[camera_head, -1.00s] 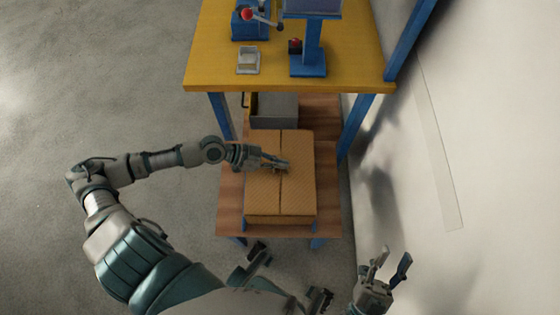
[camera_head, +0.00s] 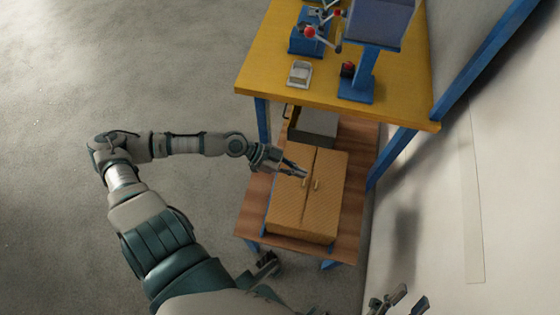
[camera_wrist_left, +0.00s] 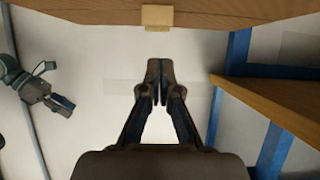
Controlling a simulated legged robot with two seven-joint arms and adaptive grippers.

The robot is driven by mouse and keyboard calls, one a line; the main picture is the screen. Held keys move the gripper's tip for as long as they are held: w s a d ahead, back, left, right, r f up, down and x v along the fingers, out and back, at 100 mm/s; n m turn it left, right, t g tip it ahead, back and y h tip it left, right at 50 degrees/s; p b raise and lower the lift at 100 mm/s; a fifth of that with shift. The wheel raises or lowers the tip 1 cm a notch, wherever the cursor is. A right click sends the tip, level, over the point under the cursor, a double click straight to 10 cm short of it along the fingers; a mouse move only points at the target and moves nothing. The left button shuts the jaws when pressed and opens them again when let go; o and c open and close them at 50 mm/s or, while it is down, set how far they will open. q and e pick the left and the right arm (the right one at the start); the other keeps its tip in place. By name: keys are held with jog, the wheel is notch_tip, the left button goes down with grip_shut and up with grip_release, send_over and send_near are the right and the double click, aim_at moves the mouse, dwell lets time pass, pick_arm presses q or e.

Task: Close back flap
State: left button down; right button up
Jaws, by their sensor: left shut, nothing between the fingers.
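A tan cardboard-coloured box (camera_head: 290,210) stands on the wooden shelf. Its top looks flat, with a seam between two flaps and a small light tab on each side of it. My left gripper (camera_head: 306,174) is shut and empty, over the box top near the seam and tabs. I cannot tell whether it touches. In the left wrist view its fingers (camera_wrist_left: 160,85) are together, below a brown edge with a light block (camera_wrist_left: 157,17). My right gripper (camera_head: 412,300) is open and empty at the lower right, away from the box; it also shows in the left wrist view (camera_wrist_left: 60,105).
The wooden shelf (camera_head: 350,225) has a bare strip around the box. A grey bin (camera_head: 317,126) sits behind the box. Above is a yellow table (camera_head: 270,70) with blue legs, a small tray (camera_head: 300,73) and blue machines. A white wall is at the right.

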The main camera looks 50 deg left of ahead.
pick_arm(q)
jog(key=v, duration=0.7)
jog(key=shift+a, duration=0.2)
jog(key=shift+s+r, duration=0.1)
